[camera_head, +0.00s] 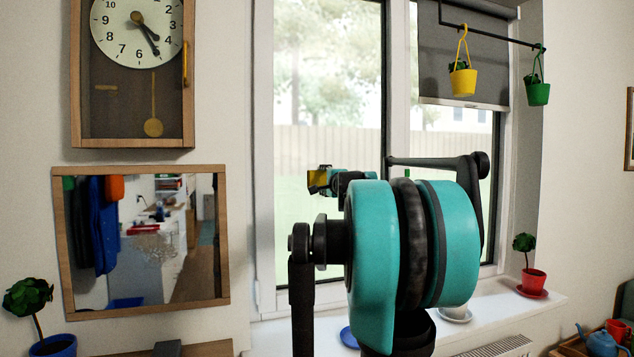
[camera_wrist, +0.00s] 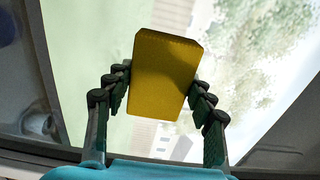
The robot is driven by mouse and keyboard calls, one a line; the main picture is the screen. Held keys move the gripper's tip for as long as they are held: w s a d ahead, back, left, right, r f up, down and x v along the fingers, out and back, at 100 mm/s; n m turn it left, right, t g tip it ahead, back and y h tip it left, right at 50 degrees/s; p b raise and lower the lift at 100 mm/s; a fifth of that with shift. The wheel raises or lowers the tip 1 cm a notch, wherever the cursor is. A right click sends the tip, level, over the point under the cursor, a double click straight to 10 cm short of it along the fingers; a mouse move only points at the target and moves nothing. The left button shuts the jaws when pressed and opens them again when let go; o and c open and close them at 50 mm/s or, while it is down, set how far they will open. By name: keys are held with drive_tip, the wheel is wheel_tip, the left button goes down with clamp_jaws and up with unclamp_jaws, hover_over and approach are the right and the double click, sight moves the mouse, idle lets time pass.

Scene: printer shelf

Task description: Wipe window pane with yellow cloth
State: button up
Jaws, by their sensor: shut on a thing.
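The yellow cloth (camera_wrist: 166,72) is a thick rectangular pad, held between the two dark fingers of my gripper (camera_wrist: 160,84) in the wrist view. The fingers press on its two sides. In the head view the cloth (camera_head: 317,180) shows small at the left end of my gripper (camera_head: 330,180), in front of the left window pane (camera_head: 325,95). I cannot tell whether the cloth touches the glass. My teal arm hides the lower middle of the window.
A yellow pot (camera_head: 463,82) and a green pot (camera_head: 537,93) hang from a rail by the half-lowered blind (camera_head: 455,45). A red potted plant (camera_head: 532,282) stands on the sill. A clock (camera_head: 137,35) and a mirror (camera_head: 140,245) hang left of the window.

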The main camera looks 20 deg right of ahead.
drive_tip(key=d, duration=0.7)
drive_tip(key=shift+d, duration=0.35)
idle(0.5)
drive_tip(key=shift+s, duration=0.15)
drive_tip(key=shift+s, duration=2.95)
drive_tip(key=s, duration=0.3)
